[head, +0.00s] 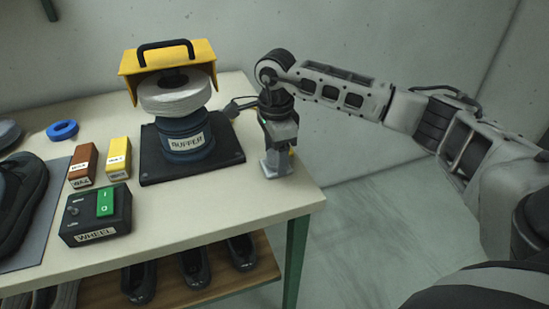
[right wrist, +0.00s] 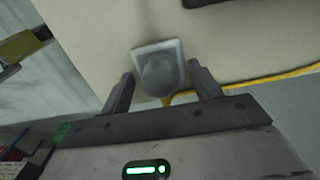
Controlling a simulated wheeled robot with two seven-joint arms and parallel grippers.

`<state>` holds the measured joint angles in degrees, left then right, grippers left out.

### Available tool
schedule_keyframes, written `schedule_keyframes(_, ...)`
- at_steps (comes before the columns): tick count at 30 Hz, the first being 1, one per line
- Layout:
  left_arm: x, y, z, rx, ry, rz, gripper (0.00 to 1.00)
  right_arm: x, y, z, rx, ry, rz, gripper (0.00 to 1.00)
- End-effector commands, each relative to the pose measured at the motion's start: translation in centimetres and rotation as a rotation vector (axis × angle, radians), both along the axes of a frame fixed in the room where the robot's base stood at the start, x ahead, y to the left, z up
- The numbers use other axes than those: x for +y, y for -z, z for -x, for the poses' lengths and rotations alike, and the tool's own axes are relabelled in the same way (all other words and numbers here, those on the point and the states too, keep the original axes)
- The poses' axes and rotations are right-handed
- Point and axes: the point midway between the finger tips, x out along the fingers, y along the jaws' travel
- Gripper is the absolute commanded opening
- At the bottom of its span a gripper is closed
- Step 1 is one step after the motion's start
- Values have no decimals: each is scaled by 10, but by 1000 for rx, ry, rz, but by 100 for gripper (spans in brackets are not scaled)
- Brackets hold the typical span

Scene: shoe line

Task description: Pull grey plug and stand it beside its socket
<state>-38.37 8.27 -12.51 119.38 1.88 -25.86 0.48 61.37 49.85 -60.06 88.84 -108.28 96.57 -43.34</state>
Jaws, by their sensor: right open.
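The grey plug (right wrist: 160,74) shows in the right wrist view as a rounded body on a pale square socket plate (right wrist: 142,50). In the head view a light grey block, the socket or plug (head: 272,168), stands at the table's right end, partly hidden by my gripper. My right gripper (right wrist: 160,88) is open, pointing down, with one finger on each side of the plug and visible gaps between. I cannot tell how deep the plug sits. My left gripper is not in view.
A buffer (head: 186,135) with a yellow hood (head: 195,56) stands left of my gripper on a black base. A black switch box (head: 95,218), brown block (head: 83,165) and yellow block (head: 118,157) lie further left. A yellow cable (right wrist: 275,77) runs near the plug. Shoes fill the lower shelf.

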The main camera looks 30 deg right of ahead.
Motion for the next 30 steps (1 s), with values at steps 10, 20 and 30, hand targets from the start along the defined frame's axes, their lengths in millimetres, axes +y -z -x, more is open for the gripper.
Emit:
schedule_keyframes(10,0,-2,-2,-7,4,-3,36,0,0,0,0,0,0,4)
schedule_keyframes(20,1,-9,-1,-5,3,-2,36,0,-11,0,-2,0,-1,4)
schedule_keyframes(30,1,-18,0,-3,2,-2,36,0,-24,0,0,0,0,3)
